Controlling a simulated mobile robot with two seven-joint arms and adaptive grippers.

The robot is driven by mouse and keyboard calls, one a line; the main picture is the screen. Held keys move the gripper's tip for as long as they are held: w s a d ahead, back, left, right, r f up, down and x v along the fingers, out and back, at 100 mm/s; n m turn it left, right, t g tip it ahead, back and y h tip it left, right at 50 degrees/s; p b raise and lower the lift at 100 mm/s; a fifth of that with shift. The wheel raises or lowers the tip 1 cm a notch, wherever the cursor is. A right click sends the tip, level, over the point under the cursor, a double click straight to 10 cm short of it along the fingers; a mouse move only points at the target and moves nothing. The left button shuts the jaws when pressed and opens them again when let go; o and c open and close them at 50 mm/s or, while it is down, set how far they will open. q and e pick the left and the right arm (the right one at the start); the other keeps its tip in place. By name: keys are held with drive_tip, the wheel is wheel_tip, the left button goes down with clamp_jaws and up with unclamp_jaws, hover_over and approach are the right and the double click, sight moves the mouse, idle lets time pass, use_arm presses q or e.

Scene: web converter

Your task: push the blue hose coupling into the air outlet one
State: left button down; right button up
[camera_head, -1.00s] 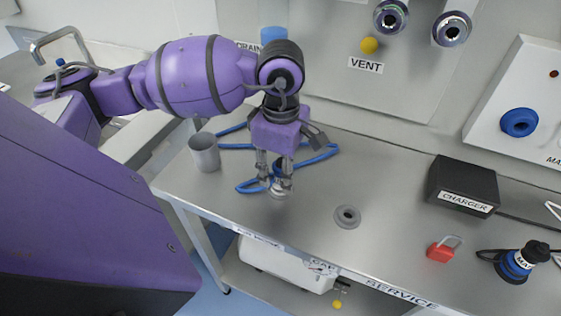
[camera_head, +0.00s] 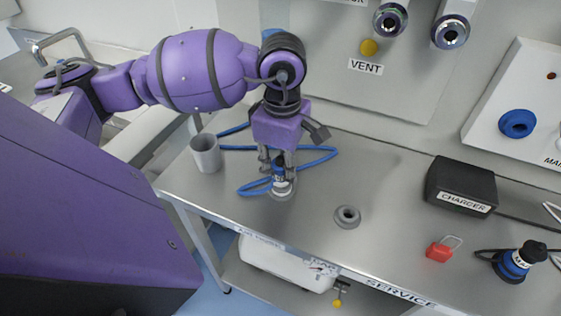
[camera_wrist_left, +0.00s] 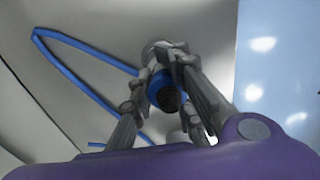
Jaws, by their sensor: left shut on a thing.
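My left gripper (camera_head: 278,168) points down over the metal bench and is shut on the blue hose coupling (camera_head: 283,184). The coupling is upright, with a silver lower end at or very near the bench top; I cannot tell whether it touches. In the left wrist view the blue and black coupling (camera_wrist_left: 163,90) sits between the two fingers. Its blue hose (camera_head: 318,158) lies in a loop on the bench behind. Two silver round fittings (camera_head: 391,17) (camera_head: 451,32) stick out of the wall panel at the top; no outlet number is readable on them. My right gripper is not in view.
A grey cup (camera_head: 205,153) stands left of the gripper, and a grey ring (camera_head: 347,217) lies to its right. Further right are a black charger box (camera_head: 461,186), a red padlock (camera_head: 440,250) and a blue-black plug (camera_head: 517,262).

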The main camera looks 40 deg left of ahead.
use_arm(q)
drive_tip(key=shift+r+p, duration=0.4)
drive_tip(key=shift+r, duration=0.9)
drive_tip(key=shift+r+p, duration=0.7)
drive_tip(key=shift+r, duration=1.25)
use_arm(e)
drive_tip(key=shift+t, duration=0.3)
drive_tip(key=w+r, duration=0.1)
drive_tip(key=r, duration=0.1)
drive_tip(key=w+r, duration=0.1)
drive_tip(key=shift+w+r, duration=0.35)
use_arm(q)
drive_tip(key=shift+f, duration=0.1)
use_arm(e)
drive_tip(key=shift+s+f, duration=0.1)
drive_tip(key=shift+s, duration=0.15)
